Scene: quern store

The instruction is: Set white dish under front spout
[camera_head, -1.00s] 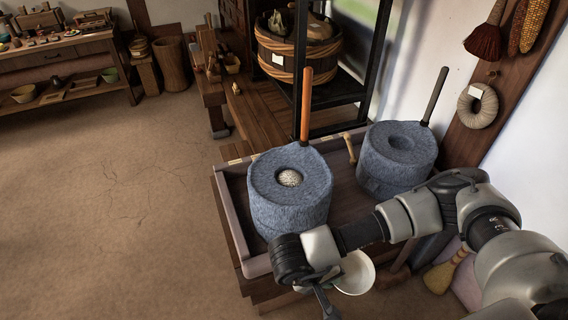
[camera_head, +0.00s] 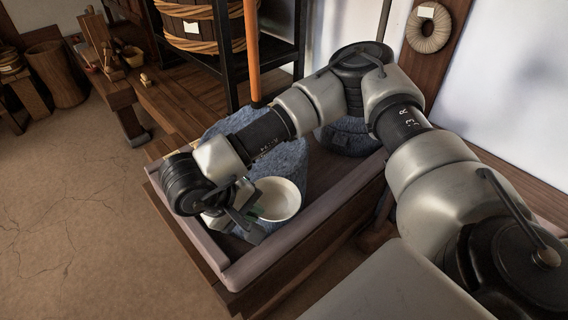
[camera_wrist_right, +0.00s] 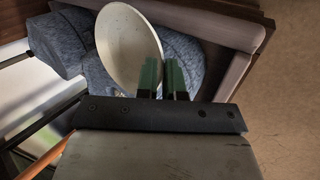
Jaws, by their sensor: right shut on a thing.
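The white dish (camera_head: 279,199) is a shallow round bowl. My right gripper (camera_head: 250,213) is shut on its rim and holds it by the near front side of the front blue-grey stone quern (camera_head: 294,158), inside the tray's outline. In the right wrist view the dish (camera_wrist_right: 124,45) stands steeply in that picture beside the green fingertips (camera_wrist_right: 162,78), with the stone behind it. I cannot tell whether the dish touches the tray floor. The spout is not visible; the arm and dish hide much of the quern. My left gripper is not in view.
A wooden tray with a pale raised rim (camera_head: 317,213) surrounds the querns. A second stone quern (camera_head: 349,137) stands behind my right arm. An upright orange handle (camera_head: 251,50) rises from the front quern. Open floor (camera_head: 75,200) lies to the left.

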